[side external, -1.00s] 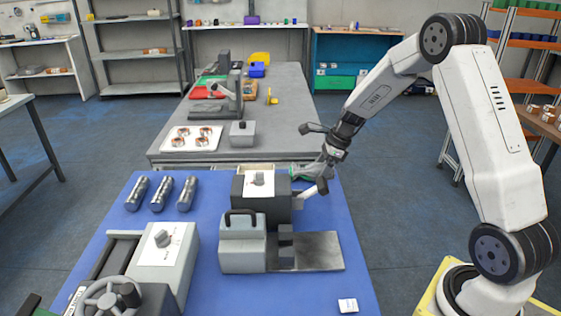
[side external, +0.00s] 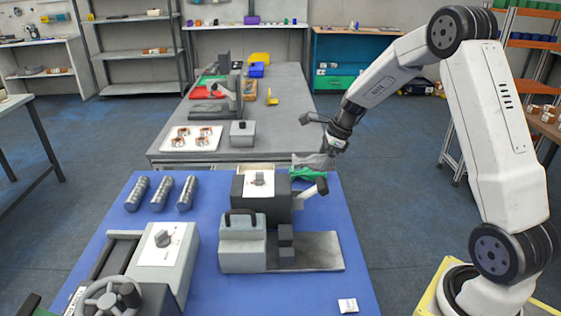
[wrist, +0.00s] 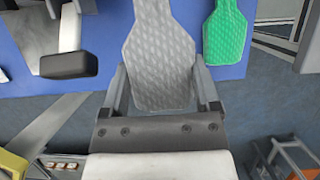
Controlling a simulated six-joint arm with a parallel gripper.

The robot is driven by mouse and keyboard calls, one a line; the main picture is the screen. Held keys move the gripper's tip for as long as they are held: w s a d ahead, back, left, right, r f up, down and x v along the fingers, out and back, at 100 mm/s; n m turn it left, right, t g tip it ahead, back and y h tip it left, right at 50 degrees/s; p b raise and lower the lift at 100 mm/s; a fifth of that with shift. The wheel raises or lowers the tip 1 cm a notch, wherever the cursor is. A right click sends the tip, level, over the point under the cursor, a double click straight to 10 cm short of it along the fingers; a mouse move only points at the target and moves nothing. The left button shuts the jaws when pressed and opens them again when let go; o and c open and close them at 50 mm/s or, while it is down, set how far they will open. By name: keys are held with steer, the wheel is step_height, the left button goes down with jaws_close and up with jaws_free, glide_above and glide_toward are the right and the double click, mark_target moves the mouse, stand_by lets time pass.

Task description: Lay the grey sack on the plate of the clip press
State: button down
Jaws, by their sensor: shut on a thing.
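The grey sack (wrist: 161,55), with a quilted pattern and a narrow neck, is between the two fingers of my gripper (wrist: 164,100) in the wrist view. My gripper (side external: 328,153) is shut on it and holds it above the back right of the blue mat in the side view, where the sack (side external: 314,161) shows small. A grey machine with a handle and a flat metal plate (side external: 318,252) stands at the mat's front right; it looks like the clip press. Its plate is bare. My gripper is behind and above it.
A green sack (wrist: 225,35) lies beside the grey one; it shows low behind it in the side view (side external: 310,174). A dark box (side external: 262,203) with a protruding lever (side external: 313,189) stands between my gripper and the plate.

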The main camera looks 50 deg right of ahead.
step_height(320, 180, up, 5)
steer(key=shift+r, duration=0.15)
steer(key=s+a, duration=0.1)
steer(key=a, duration=0.2)
steer(key=s+a, duration=0.1)
steer(key=a, duration=0.3)
steer(key=s+a, duration=0.1)
steer(key=a, duration=0.2)
steer(key=shift+s+a+r, duration=0.15)
steer(key=shift+s+a, duration=0.05)
steer(key=s+a, duration=0.6)
steer(key=a, duration=0.2)
glide_above(301, 249)
steer(key=s+d, duration=0.1)
step_height(301, 249, down, 6)
steer(key=shift+f, duration=0.2)
steer(key=shift+f, duration=0.1)
steer(key=shift+f, duration=1.9)
steer(key=shift+f, duration=0.2)
steer(key=shift+f, duration=1.8)
